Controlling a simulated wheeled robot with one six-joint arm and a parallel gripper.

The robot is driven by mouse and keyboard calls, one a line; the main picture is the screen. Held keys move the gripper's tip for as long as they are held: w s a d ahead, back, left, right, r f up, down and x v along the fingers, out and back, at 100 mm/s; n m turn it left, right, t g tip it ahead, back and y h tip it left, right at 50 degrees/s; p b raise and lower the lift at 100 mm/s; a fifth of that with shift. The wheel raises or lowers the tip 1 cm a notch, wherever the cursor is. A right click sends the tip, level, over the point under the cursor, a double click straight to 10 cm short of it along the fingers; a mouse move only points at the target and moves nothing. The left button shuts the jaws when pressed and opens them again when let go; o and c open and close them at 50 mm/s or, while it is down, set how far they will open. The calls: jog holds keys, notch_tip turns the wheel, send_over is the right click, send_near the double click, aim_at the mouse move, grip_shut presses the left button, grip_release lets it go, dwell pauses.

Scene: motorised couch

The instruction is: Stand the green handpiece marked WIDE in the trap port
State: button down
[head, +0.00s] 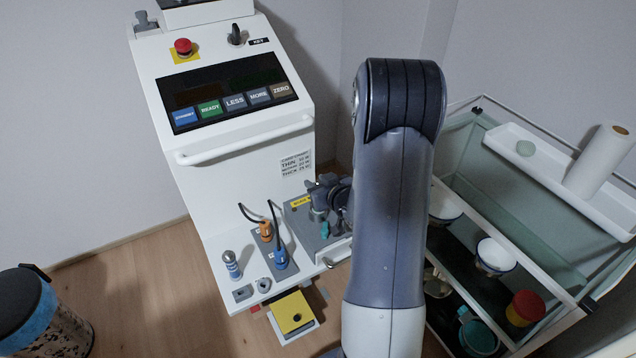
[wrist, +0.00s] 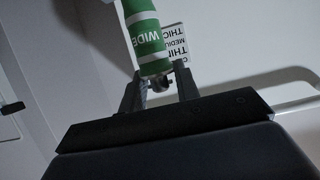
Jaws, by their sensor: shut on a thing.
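The green handpiece (wrist: 148,40) has white bands and the word WIDE, which reads upside down in the wrist view. My gripper (wrist: 158,88) is shut on its narrow metal end, and the green body runs away from the fingers past the top edge. In the head view my gripper (head: 322,193) is over the grey block (head: 302,222) with a yellow label, at the right of the machine's shelf. A small teal piece (head: 325,230) shows below the gripper; I cannot tell whether it belongs to the handpiece. I cannot make out which opening is the trap port.
A blue-and-white handpiece (head: 232,264) stands on the white shelf, left of an orange plug (head: 266,231) and a blue plug (head: 280,257) with black cables. A yellow plate (head: 293,311) is below. A white handle bar (head: 245,142) crosses above. A cart (head: 545,150) stands right.

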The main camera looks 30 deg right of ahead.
jog(key=shift+f+b, duration=0.95)
jog(key=shift+f, duration=0.1)
jog(key=c, duration=1)
grip_release()
jog(key=shift+o, duration=0.2)
jog(key=shift+s+r, duration=0.1)
jog(key=v, duration=1)
jog(key=shift+s+p, duration=0.25)
jog(key=shift+p, duration=0.15)
jog(key=shift+r, duration=0.15)
jog(key=x, duration=1.1)
jog(key=shift+b, duration=0.35)
jog(key=shift+s+r+p, duration=0.1)
jog(key=shift+r+p, duration=0.3)
